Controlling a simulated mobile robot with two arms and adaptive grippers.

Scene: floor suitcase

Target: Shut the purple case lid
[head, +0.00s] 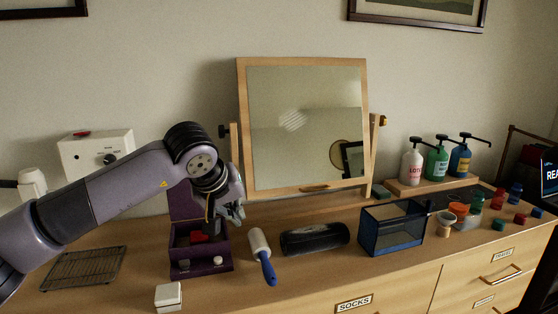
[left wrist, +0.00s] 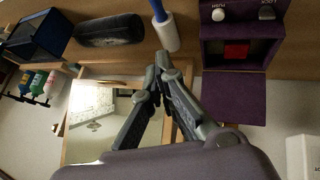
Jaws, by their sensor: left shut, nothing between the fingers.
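The purple case (head: 206,266) stands on the dresser top, below my left arm. Its lid (head: 182,206) is open and stands up at the back, partly hidden by my left wrist. A red item (head: 199,237) lies inside the case. My left gripper (head: 236,218) is shut and empty, just right of the lid and above the case's right side. In the left wrist view the shut fingers (left wrist: 160,72) are left of the case (left wrist: 209,42) and its open lid (left wrist: 236,96), seen upside down. I cannot tell whether the gripper touches the lid.
A framed mirror (head: 306,130) is behind. A wire rack (head: 84,267) and a small white box (head: 168,296) lie left and in front of the case.

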